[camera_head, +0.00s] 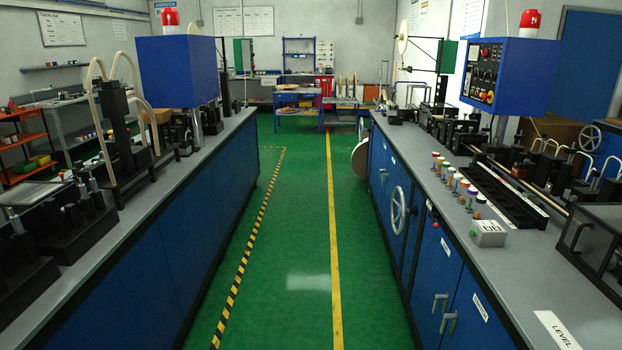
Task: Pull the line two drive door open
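Blue cabinet doors line the front of the long machine bench on the right. A near pair (463,296) carries two metal handles (440,302) side by side and small white labels (480,307). These doors look shut. Farther along, more blue front panels (378,160) carry another small metal handle (383,177). The label words are too small to read surely, so I cannot tell which door is the line two drive door. Neither of my grippers is in view.
A white handwheel (398,210) sticks out from the right bench front, with a pale reel (360,158) beyond it. A green aisle floor (300,235) lies clear between the benches. The left machine bench (185,185) borders it. A blue table (298,100) stands at the far end.

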